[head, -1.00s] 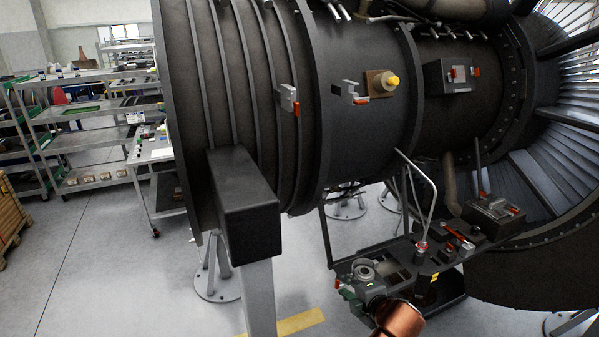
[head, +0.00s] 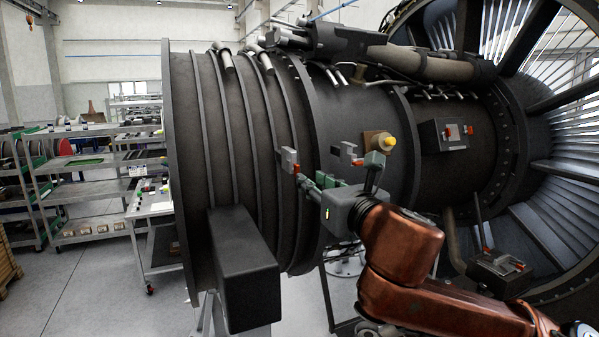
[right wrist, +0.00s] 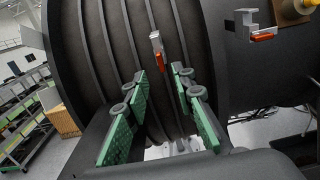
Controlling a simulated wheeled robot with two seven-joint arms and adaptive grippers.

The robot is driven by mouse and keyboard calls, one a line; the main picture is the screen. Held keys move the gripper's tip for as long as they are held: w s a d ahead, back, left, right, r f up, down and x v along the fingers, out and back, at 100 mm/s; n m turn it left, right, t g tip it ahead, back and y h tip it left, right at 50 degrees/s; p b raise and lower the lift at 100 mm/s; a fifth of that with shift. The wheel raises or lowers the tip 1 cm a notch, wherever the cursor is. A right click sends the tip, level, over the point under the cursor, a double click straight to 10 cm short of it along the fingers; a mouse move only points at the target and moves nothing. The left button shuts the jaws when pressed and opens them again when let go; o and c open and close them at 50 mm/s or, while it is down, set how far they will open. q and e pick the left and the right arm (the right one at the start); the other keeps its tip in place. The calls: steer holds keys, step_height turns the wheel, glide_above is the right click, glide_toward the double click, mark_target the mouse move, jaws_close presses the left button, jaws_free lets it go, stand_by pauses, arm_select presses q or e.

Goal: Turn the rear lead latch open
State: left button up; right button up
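Two grey latches with red handles sit on the dark engine casing. The left latch (head: 288,160) is on the ribbed section, its red handle hanging down. The other latch (head: 344,153) is to its right, near a yellow-tipped fitting. My right gripper (head: 314,184) is just below and right of the left latch, apart from it. In the right wrist view, the left latch (right wrist: 157,50) appears ahead between the green-padded fingers (right wrist: 160,80), which are spread and empty. The other latch (right wrist: 255,27) is at upper right there. My left gripper is not in view.
The yellow-tipped fitting (head: 386,143) and a dark box with red latches (head: 444,135) are on the casing to the right. A black block (head: 243,268) stands in front at lower left. Shelves (head: 90,185) are further left.

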mark_target(298, 170)
steer(key=p+x, duration=0.2)
steer(key=x, duration=0.5)
steer(key=shift+w+a, duration=0.1)
steer(key=shift+w, duration=0.25)
jaws_close()
